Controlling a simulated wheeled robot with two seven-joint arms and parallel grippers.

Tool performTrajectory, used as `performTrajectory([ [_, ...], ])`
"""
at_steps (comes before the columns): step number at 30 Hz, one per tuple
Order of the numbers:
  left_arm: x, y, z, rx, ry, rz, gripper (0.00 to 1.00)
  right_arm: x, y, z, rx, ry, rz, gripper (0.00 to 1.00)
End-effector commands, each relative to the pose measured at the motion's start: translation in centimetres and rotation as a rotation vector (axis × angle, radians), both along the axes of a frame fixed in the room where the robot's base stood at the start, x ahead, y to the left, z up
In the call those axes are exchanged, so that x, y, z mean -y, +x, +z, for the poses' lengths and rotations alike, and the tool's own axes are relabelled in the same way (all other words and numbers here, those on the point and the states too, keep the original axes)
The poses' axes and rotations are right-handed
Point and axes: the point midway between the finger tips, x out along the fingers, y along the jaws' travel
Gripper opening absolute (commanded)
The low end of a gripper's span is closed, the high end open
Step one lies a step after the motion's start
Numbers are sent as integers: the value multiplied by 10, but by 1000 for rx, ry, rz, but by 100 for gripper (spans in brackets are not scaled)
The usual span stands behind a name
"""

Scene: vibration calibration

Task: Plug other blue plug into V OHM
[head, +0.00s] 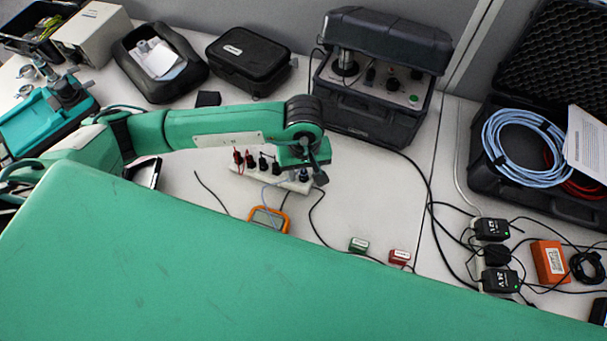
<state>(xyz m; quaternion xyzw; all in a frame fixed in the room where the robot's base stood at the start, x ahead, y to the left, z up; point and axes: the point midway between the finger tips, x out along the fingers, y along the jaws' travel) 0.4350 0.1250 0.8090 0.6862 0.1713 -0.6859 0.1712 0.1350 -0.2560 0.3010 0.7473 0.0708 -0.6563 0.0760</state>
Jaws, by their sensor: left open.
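My left gripper (306,173) is open and points down at the right end of a white plug strip (269,180). Red and black plugs (250,160) stand upright in the left part of the strip. A thin light-blue lead (266,190) runs from near the strip towards an orange-framed multimeter (268,219). The gripper hides the strip's right end, and I cannot tell whether a blue plug is between its fingers. The V OHM socket cannot be made out, and the multimeter's lower edge is hidden behind green bodywork. My right gripper is not in view.
A dark calibrator case (372,110) stands behind the gripper. A green box (358,245) and a red box (399,257) lie right of the multimeter. Power adapters (492,229) and black cables crowd the right. A large green surface covers the foreground. White table right of the gripper is mostly clear.

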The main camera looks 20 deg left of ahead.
Motion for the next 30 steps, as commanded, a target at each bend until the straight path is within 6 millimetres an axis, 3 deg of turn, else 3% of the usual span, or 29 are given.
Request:
performTrajectory([
  [5,0,0,0,0,0,0,40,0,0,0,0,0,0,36],
  [12,0,0,0,-1,0,0,0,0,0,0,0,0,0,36],
  [30,0,0,4,0,1,1,0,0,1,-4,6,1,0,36],
])
